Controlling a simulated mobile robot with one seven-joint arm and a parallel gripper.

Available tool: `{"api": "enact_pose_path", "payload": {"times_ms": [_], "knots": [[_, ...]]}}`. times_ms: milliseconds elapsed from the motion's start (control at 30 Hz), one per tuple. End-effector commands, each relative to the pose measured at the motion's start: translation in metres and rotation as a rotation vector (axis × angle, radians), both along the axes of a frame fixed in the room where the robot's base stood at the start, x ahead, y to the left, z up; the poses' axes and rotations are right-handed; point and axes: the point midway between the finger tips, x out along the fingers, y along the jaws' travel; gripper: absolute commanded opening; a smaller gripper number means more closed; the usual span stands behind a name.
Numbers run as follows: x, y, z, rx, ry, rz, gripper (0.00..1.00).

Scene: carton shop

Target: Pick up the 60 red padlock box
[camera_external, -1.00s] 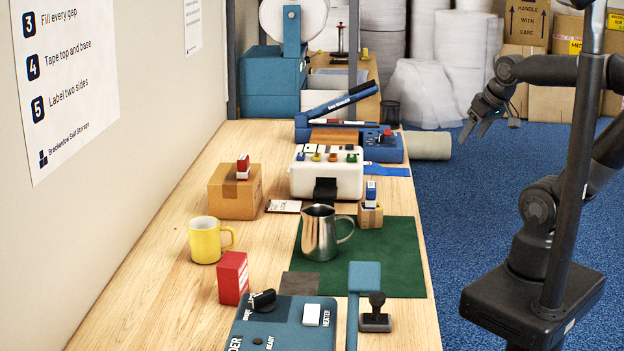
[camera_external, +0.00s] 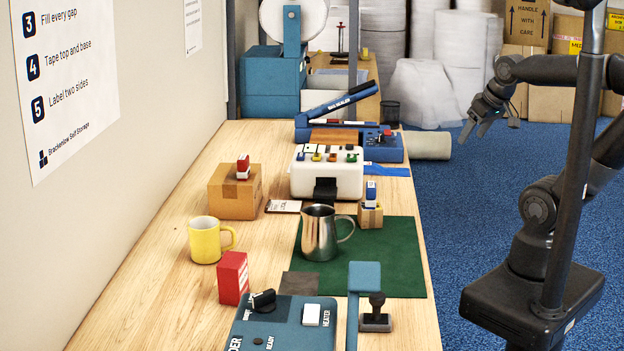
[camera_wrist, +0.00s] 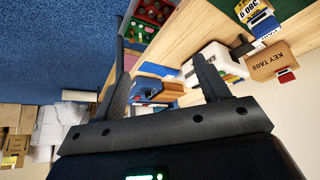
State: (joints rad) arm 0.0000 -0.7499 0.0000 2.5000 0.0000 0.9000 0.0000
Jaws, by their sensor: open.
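A small upright red box (camera_external: 233,278) stands on the wooden bench, left of the blue heater unit. My gripper (camera_external: 474,136) hangs over the blue floor to the right of the bench, well away from the box. It is open and empty. In the wrist view my gripper (camera_wrist: 163,68) shows two spread fingers with nothing between them. I cannot pick out the red box for certain there.
A yellow mug (camera_external: 205,240) stands behind the red box. A steel jug (camera_external: 320,234) stands on the green mat (camera_external: 395,265). The blue heater unit (camera_external: 285,325) and a black-handled stamp (camera_external: 376,315) occupy the near end.

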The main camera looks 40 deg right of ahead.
Motion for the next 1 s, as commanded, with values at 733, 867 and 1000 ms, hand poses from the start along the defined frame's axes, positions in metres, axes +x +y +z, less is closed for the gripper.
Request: {"api": "enact_pose_path", "payload": {"times_ms": [733,867,1000], "knots": [[0.032,0.023,0.017,0.013,0.015,0.058,0.89],[0.068,0.055,0.032,0.023,0.031,0.117,0.89],[0.105,0.1,0.043,0.03,0.048,0.179,0.89]]}}
